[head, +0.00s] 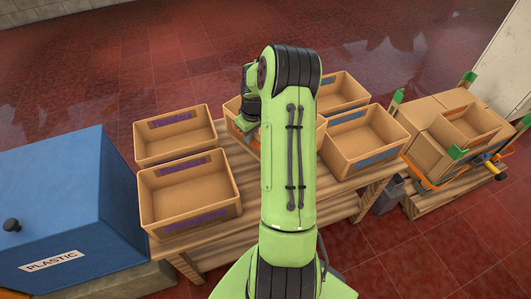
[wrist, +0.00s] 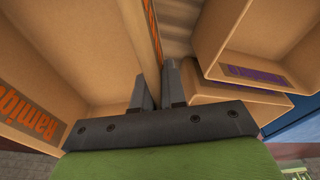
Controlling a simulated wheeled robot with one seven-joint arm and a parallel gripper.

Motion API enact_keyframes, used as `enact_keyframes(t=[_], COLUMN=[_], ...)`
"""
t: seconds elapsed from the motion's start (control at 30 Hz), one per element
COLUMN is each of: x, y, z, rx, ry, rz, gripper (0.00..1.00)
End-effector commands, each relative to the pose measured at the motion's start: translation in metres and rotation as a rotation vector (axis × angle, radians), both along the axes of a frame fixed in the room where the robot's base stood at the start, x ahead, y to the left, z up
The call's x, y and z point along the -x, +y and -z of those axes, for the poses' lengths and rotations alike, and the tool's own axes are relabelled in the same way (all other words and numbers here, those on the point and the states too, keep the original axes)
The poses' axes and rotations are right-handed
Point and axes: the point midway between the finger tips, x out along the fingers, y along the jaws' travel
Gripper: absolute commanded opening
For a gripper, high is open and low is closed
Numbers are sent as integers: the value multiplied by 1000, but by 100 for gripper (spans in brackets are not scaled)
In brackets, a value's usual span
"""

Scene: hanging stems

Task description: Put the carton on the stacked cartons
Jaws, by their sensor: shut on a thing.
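My gripper (wrist: 160,92) is shut on the wall of an open brown carton (wrist: 75,55). The carton has orange lettering and fills the left of the wrist view. In the head view this carton (head: 232,106) is mostly hidden behind my green arm, in the middle of the table; my fingers are hidden there too. I cannot tell whether its base touches the table. The stacked cartons (head: 427,158) stand on a low pallet at the right, with an open, orange-marked carton on top and green corner pieces around them.
Two purple-labelled open cartons (head: 189,198) stand on the left of the wooden table (head: 222,233). Two blue-labelled open cartons (head: 375,155) stand on its right, toward the stack. A blue bin marked PLASTIC (head: 60,200) is at the left. A floor gap separates table and pallet.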

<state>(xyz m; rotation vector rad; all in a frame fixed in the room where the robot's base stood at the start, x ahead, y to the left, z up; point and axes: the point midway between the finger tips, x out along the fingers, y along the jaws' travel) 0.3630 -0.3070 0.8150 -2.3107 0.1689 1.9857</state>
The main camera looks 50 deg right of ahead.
Motion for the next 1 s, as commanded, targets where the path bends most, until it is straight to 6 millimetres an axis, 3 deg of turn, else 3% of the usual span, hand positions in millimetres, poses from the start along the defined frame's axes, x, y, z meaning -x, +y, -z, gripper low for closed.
enact_keyframes(t=[0.17, 0.33, 0.7, 1.0], x=[0, 0, 0, -1], y=[-1, 0, -1, -1], z=[16, 55, 108, 109], rx=[1, -1, 1, 3], ry=[-2, 0, -1, -3], rz=[0, 1, 1, 0], gripper=[0, 0, 0, 0])
